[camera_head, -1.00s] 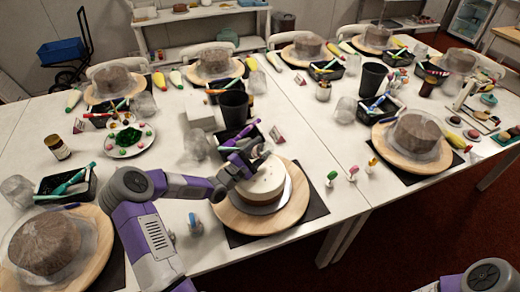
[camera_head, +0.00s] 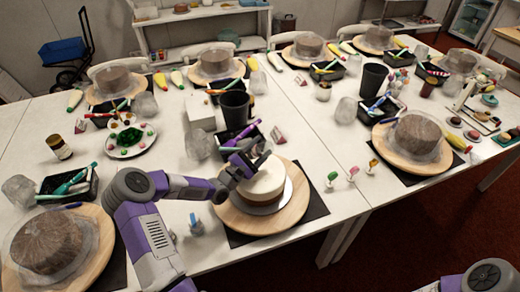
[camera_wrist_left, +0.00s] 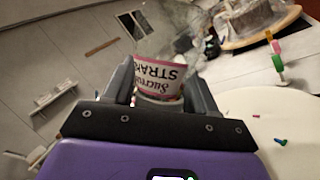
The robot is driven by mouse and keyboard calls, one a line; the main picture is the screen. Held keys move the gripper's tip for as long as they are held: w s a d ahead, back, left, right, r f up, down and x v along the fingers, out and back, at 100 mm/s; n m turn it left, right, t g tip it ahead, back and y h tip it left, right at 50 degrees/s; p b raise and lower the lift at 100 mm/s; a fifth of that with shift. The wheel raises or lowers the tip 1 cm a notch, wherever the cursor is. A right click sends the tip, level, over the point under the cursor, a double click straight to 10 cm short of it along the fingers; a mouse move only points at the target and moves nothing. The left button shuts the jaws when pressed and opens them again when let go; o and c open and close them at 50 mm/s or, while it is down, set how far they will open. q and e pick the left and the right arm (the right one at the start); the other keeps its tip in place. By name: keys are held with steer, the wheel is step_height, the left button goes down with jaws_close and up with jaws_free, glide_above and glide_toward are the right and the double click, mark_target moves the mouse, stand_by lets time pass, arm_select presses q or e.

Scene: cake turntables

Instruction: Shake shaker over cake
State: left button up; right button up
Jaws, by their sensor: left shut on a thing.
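The white-topped cake (camera_head: 264,184) stands on a round wooden turntable (camera_head: 289,214) at the front middle of the table. My left gripper (camera_head: 252,158) is over the cake's back left edge. In the left wrist view, my left gripper (camera_wrist_left: 161,88) is shut on the shaker (camera_wrist_left: 160,73), which has a white and pink label with upside-down lettering. The shaker is hard to make out in the head view. A few small coloured bits (camera_wrist_left: 281,142) lie on the white surface in the wrist view. My right gripper is out of view; only part of that arm shows.
A black tray of tools (camera_head: 240,143) and a dark cup (camera_head: 234,108) stand behind the cake. Coloured pieces on small stands (camera_head: 352,173) are to its right. A covered brown cake (camera_head: 45,243) sits at front left, another (camera_head: 412,139) at right.

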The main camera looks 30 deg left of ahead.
mark_target(256, 158)
arm_select(q)
steer(key=shift+d+r+p, duration=0.4)
steer(key=shift+r+p, duration=0.15)
steer(key=shift+r, duration=0.05)
steer(key=shift+a+f+b, duration=0.35)
steer(key=shift+f+b, duration=0.25)
steer(key=shift+f, duration=0.05)
steer(key=shift+s+a+f+m+g, duration=0.1)
steer(key=shift+s+m+g, duration=0.2)
steer(key=shift+m, duration=0.2)
steer(key=shift+s+f+m+g+h, duration=0.1)
steer(key=shift+s+m+g+h, duration=0.25)
steer(key=shift+s+m, duration=0.55)
steer(key=shift+s+d+p, duration=0.45)
steer(key=shift+s+p, duration=0.15)
steer(key=shift+s, duration=0.05)
steer(key=shift+s+d+f+m+g+h, duration=0.15)
steer(key=shift+s+d+m, duration=0.15)
steer(key=shift+m, duration=0.25)
steer(key=shift+s+d+f+m+g, duration=0.15)
steer(key=shift+s+m, duration=0.1)
steer(key=shift+m, duration=0.25)
steer(key=shift+s+d+f+m+g+h, duration=0.15)
steer(key=shift+s+d+m, duration=0.15)
steer(key=shift+m, duration=0.25)
steer(key=shift+s+d+r+p, duration=0.1)
steer(key=shift+s+d+p, duration=0.15)
steer(key=shift+d+p, duration=0.4)
steer(key=shift+r+n, duration=0.1)
steer(key=shift+n, duration=0.5)
